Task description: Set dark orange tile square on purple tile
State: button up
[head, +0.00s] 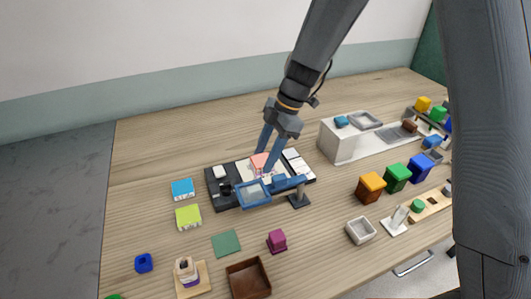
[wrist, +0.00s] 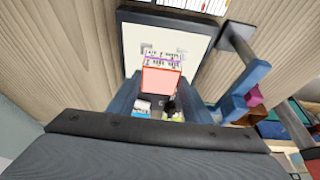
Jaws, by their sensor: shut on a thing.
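The dark orange tile, showing as a salmon-red square (wrist: 161,82), is between the blue fingers of my gripper (wrist: 161,98) in the wrist view. In the head view the tile (head: 259,161) shows pinkish between the fingertips of my gripper (head: 265,160), over the white panel of a dark board. My gripper is shut on it. A thin purple edge, probably the purple tile (wrist: 162,57), shows among dark marks on the white panel, just beyond the held tile. Most of it is hidden or too small to make out. I cannot tell whether the two tiles touch.
The dark board (head: 222,203) lies around the work spot. A blue-framed lens (head: 254,194) on a dark stand (head: 298,201) is close in front of my fingers. Blue (head: 182,189) and lime (head: 188,217) blocks lie left. A white box (head: 338,143) stands right.

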jog(key=o, duration=1.2)
jog(key=shift+o, duration=0.2)
